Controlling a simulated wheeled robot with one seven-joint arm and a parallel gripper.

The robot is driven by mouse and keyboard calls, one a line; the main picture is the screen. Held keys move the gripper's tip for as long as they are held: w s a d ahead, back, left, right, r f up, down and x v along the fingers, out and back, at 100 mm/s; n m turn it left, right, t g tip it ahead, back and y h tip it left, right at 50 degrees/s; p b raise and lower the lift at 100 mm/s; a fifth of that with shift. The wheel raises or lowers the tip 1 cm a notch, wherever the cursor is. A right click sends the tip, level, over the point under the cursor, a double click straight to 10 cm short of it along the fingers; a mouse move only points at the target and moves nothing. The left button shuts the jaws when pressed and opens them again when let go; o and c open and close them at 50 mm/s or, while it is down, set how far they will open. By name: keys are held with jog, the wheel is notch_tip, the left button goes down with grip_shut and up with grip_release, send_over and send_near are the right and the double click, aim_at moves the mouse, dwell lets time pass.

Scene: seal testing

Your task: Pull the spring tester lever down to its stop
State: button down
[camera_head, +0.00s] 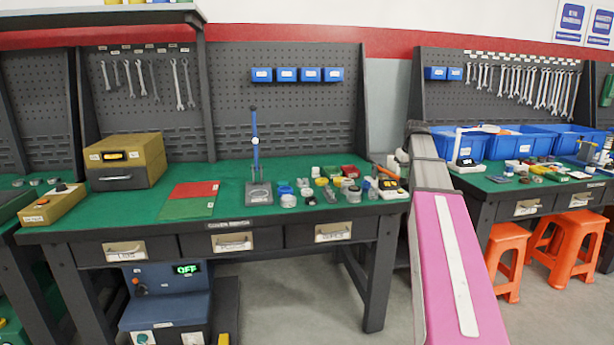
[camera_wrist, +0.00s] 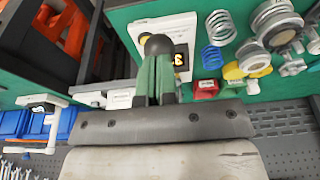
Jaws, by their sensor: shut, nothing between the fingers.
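My gripper (camera_wrist: 154,72) shows in the wrist view with its two green fingers shut together and nothing between them. A dark round knob (camera_wrist: 157,44) appears right at the fingertips; I cannot tell whether they touch it. In the head view, a small device with a display (camera_head: 389,184) and an orange-brown bar (camera_head: 384,172) stands at the green bench's right end, beside my arm. I cannot tell for sure that this is the spring tester. The fingertips are not clear in the head view.
A blue column stand (camera_head: 255,150) rises from a grey base mid-bench. Springs (camera_wrist: 220,28) and several small parts crowd the area beside the white device. A brown box (camera_head: 124,160) is at the left. Blue bins (camera_head: 501,146) stand on the right bench, with orange stools (camera_head: 506,250) below.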

jog(key=shift+r, duration=3.3)
jog(key=shift+s, duration=0.1)
